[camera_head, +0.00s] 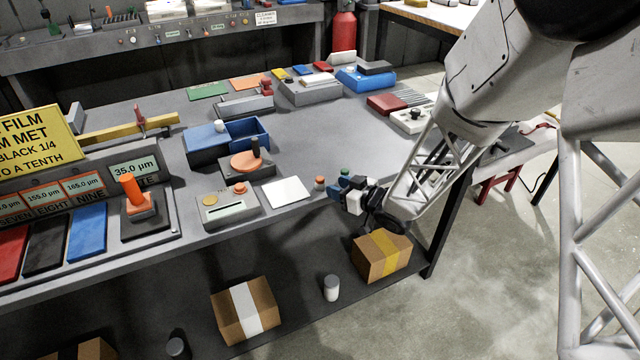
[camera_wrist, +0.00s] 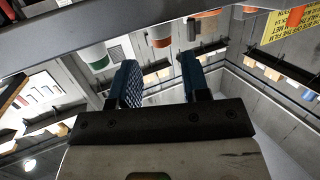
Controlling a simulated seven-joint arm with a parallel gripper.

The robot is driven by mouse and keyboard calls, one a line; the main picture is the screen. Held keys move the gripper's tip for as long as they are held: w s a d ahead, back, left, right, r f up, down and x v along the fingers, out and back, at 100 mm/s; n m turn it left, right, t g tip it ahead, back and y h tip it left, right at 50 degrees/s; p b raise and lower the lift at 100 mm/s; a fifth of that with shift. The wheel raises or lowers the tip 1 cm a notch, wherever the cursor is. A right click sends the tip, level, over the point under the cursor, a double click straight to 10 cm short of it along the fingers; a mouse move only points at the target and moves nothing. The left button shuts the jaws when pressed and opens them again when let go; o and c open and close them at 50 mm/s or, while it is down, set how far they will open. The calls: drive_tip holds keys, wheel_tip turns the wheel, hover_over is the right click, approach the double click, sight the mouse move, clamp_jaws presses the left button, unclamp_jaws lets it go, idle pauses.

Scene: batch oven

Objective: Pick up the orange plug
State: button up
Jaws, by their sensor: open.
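A small orange-topped plug (camera_head: 320,183) with a pale lower part stands at the front edge of the workbench, just left of my gripper (camera_head: 341,188). In the wrist view, a pale cylinder with an orange band (camera_wrist: 160,38) shows beyond and between my fingertips (camera_wrist: 160,62); it looks like the same plug. My gripper is open, with nothing visible between its blue fingers, and apart from the plug as far as I can tell.
A white plate (camera_head: 287,192) and a grey box with an orange button (camera_head: 228,205) lie left of the plug. An orange handle (camera_head: 132,190) stands further left. Cardboard boxes (camera_head: 246,310) sit on the lower shelf. The bench middle (camera_head: 320,130) is clear.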

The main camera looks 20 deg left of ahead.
sight(323, 182)
drive_tip(key=shift+x, duration=0.9)
drive_tip(key=shift+a, duration=0.1)
drive_tip(key=shift+x, duration=2.45)
drive_tip(key=c, duration=0.7)
